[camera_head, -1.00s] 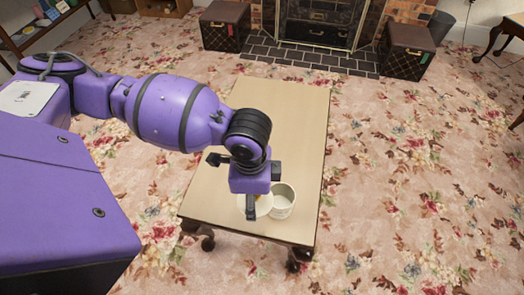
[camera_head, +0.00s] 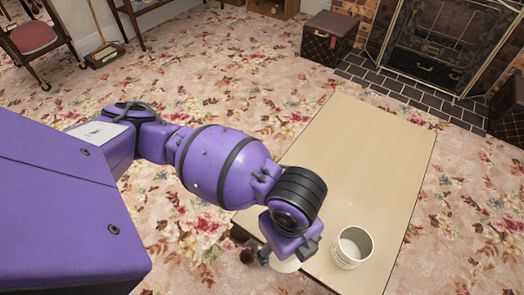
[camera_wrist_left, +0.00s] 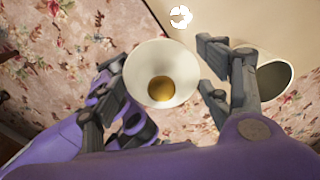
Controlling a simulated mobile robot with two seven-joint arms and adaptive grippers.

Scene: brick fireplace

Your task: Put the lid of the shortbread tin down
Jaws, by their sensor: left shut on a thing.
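My left gripper (camera_head: 284,256) is shut on the lid (camera_head: 288,266), a pale disc partly hidden under the gripper in the head view. In the left wrist view the lid (camera_wrist_left: 160,58) is round and white with a gold-brown middle, between the fingers of my left gripper (camera_wrist_left: 162,75). It lies over the table's edge there, with carpet behind most of it. The open, whitish round tin (camera_head: 348,258) stands upright on the table, right of the lid and apart from it. The tin also shows at the right of the left wrist view (camera_wrist_left: 275,79).
The long pale wooden table (camera_head: 355,150) is bare beyond the tin. Floral carpet (camera_head: 190,75) surrounds it. A brown trunk (camera_head: 329,38) and the fireplace (camera_head: 440,45) stand beyond. A small white mark (camera_wrist_left: 181,17) shows on the table in the left wrist view.

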